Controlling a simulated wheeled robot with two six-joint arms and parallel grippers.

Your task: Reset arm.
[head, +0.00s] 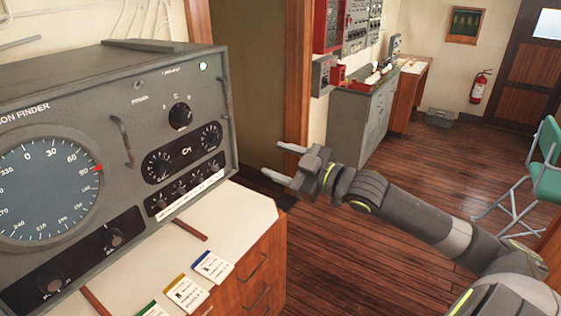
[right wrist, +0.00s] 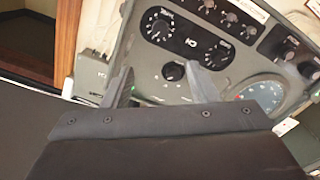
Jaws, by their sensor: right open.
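My right gripper (head: 279,165) is open and empty in the head view, in the air just right of the grey direction finder console. Its arm comes in from the lower right. In the right wrist view the two fingers of the right gripper (right wrist: 160,88) stand apart in front of the console face, with a black knob (right wrist: 173,71) seen between them. I see no contact between the fingers and the console. My left gripper is not in view.
The console stands on a wooden cabinet (head: 262,262) with several small cards, such as a blue-topped one (head: 213,267). A green chair (head: 547,170) is at the right. A grey cabinet (head: 362,125) and a fire extinguisher (head: 480,87) are farther back. The wooden floor (head: 350,250) between is open.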

